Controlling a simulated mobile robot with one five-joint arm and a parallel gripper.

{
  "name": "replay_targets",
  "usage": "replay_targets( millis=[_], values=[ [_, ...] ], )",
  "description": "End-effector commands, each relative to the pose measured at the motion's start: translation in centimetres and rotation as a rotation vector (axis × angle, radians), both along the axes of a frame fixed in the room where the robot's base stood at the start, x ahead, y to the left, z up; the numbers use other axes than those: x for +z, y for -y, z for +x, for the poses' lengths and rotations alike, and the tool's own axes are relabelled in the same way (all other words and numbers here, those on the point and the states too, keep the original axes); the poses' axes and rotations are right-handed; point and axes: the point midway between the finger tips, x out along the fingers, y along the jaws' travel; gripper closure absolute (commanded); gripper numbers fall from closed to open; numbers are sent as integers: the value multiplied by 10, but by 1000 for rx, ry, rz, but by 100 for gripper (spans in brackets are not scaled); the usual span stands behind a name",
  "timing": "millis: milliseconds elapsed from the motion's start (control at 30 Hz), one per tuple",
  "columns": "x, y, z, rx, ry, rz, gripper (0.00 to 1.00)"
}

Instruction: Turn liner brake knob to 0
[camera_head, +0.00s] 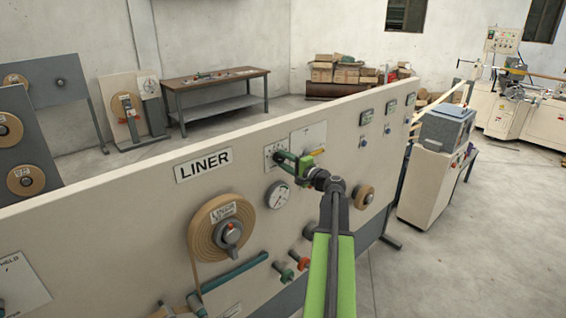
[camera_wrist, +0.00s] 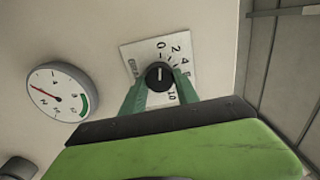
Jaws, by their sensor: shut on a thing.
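The brake knob (camera_wrist: 157,80) is a round black knob with a short white mark, set on a white dial plate (camera_wrist: 142,52) with numbers from 0 to 10. In the wrist view the mark points up, roughly toward the 0. My gripper (camera_wrist: 160,90) has its green fingers on both sides of the knob and is shut on it. In the head view my gripper (camera_head: 289,161) reaches the panel at the dial plate (camera_head: 270,154), right of the LINER label (camera_head: 203,164). The knob itself is hidden there behind the fingers.
A round pressure gauge (camera_head: 279,195) sits close below the dial plate; it also shows in the wrist view (camera_wrist: 57,93). A tan liner roll (camera_head: 205,232) is on the panel (camera_head: 110,225) at lower left. Red and green knobs are below. Open floor lies right of the panel.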

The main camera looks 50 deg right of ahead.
Motion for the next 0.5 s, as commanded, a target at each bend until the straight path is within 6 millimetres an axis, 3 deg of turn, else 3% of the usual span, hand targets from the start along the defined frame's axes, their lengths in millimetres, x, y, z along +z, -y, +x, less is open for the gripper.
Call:
replay_targets(
  millis=[233,267,400,500],
  values=[
    [1,0,1,0,3,1,100],
    [1,0,1,0,3,1,62],
    [1,0,0,0,2,1,44],
    [1,0,0,0,1,1,41]
  ],
)
